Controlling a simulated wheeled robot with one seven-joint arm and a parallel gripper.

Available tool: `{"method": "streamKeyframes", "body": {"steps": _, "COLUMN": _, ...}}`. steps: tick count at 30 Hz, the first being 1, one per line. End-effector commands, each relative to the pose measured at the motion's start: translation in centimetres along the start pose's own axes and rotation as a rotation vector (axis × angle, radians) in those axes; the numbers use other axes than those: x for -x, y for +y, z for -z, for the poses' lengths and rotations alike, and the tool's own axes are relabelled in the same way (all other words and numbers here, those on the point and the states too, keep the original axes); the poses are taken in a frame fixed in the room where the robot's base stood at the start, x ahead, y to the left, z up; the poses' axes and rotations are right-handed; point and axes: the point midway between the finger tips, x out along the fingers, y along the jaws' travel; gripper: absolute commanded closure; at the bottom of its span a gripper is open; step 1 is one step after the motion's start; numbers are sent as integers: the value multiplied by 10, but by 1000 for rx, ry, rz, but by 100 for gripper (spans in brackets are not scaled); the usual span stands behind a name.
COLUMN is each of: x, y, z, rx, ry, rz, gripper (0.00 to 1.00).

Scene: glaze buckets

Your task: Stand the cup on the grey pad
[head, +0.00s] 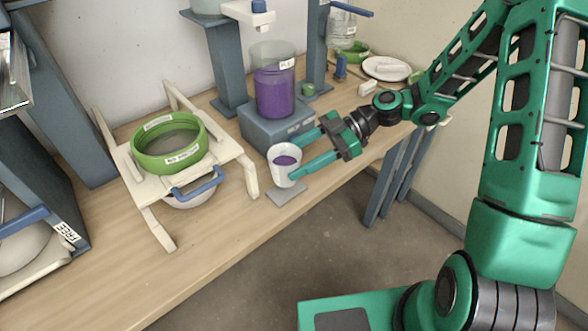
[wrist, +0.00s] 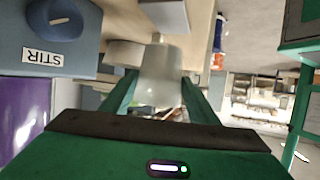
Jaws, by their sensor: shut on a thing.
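The white cup (head: 284,172) with purple liquid in it is upright between the fingers of my gripper (head: 293,160), which is shut on it. The grey pad (head: 290,197) lies near the table's front edge, directly below the cup in the head view. The cup hides the pad's far part. I cannot tell whether the cup's base touches the pad or is slightly above it. In the wrist view the pale cup (wrist: 160,78) sits between the two green fingers.
A blue-grey stirrer block (head: 262,128) with a tall vessel of purple liquid (head: 275,92) stands just behind the cup. A cream stand (head: 240,155) with a green-rimmed sieve (head: 168,150) is on the left. A white plate (head: 386,68) lies at the back right.

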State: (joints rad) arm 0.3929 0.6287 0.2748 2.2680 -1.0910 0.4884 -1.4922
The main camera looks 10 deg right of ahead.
Motion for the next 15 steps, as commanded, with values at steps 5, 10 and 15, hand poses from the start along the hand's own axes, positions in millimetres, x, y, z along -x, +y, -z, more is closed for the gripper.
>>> {"method": "streamKeyframes", "body": {"steps": 5, "x": -6, "y": 0, "z": -14, "rx": -3, "ry": 2, "rz": 1, "gripper": 75}}
{"method": "streamKeyframes", "body": {"steps": 10, "x": -14, "y": 0, "z": -33, "rx": -2, "ry": 2, "rz": 0, "gripper": 75}}
{"method": "streamKeyframes", "body": {"steps": 15, "x": -15, "y": 0, "z": -36, "rx": 1, "ry": 0, "rz": 0, "gripper": 75}}
